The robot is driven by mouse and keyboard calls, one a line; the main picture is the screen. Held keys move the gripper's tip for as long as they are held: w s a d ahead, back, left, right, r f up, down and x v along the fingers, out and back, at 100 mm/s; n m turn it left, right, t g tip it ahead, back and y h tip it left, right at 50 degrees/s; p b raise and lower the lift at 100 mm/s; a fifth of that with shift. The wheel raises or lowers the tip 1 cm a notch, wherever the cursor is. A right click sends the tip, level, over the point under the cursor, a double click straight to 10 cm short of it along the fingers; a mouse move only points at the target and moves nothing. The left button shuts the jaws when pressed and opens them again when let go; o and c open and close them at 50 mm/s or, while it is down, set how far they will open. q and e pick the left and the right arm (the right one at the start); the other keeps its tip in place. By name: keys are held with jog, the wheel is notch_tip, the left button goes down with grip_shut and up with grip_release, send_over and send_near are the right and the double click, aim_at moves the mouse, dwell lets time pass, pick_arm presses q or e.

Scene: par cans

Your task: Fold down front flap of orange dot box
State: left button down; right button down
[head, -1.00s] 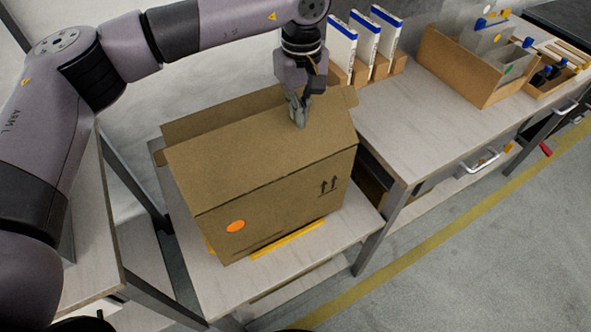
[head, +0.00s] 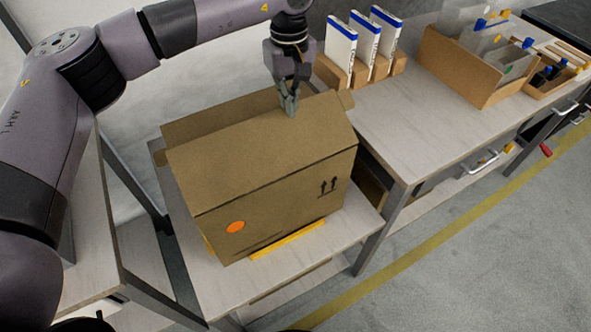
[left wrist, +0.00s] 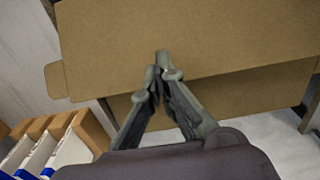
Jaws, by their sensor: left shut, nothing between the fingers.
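The brown cardboard box (head: 290,222) with the orange dot (head: 236,227) stands on a small table. Its front flap (head: 250,150) is a broad panel sloping up and back from the front top edge. The back flap (head: 215,118) shows behind it. My left gripper (head: 289,111) is shut and empty, pointing down at the far edge of the front flap, towards its right end. In the left wrist view the fingertips (left wrist: 163,68) overlap the front flap (left wrist: 200,35) near its edge; I cannot tell if they touch. The box interior is hidden. My right gripper is not in view.
The small table (head: 350,215) has a bare strip right of the box. A yellow strip (head: 288,240) lies at the box's front base. A longer bench (head: 420,130) to the right holds white-and-blue binders (head: 365,42) and an open cardboard bin (head: 465,75).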

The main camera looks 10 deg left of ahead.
aim_at(291, 126)
pick_arm(q)
jog(key=shift+f+b, duration=2.35)
jog(key=shift+f, duration=1.3)
jog(key=shift+r, duration=0.1)
jog(key=shift+r+p, duration=3.55)
jog(key=shift+r, duration=2.45)
jog(key=shift+f, duration=0.1)
